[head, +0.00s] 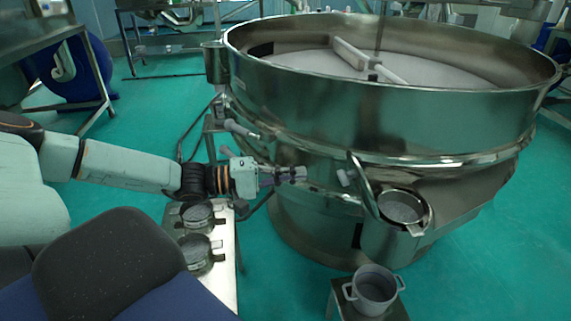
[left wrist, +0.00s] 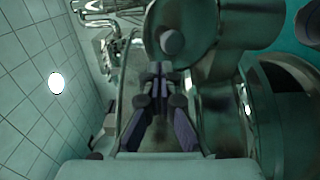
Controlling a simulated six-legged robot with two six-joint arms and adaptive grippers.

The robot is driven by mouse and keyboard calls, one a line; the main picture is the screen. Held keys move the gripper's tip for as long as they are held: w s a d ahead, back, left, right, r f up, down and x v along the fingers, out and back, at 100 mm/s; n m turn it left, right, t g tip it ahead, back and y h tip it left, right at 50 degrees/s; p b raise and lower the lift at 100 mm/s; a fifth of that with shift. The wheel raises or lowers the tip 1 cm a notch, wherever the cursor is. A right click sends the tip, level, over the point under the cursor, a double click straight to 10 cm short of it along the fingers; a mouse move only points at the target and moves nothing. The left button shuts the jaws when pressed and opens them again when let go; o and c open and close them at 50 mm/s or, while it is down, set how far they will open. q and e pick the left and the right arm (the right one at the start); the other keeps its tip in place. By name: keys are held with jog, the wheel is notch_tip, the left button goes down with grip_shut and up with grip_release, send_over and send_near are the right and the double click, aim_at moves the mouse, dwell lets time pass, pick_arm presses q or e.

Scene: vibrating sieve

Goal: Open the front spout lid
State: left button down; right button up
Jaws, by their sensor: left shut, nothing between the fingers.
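The front spout lid (head: 361,188) is a round metal disc seen nearly edge-on, standing up from the left rim of the spout (head: 423,221). The spout's round mouth is uncovered, with grey material inside. A pale knob (head: 346,177) sticks out from the lid toward my left gripper (head: 303,173). That gripper is shut and empty, left of the knob with a gap between them. In the left wrist view its closed fingertips (left wrist: 158,70) lie just below the knob (left wrist: 172,42) in the picture, in front of the lid (left wrist: 200,20). My right gripper is not in view.
The large sieve drum (head: 400,115) stands behind the spout. A grey pot (head: 374,286) with two handles sits on a small stand below the spout. A side table (head: 222,285) at left carries two round sieves (head: 198,215). Green floor is open at right.

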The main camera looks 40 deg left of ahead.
pick_arm(q)
jog(key=shift+p+v, duration=0.75)
jog(key=shift+v, duration=0.2)
jog(key=shift+d, duration=0.1)
jog(key=shift+s, duration=0.1)
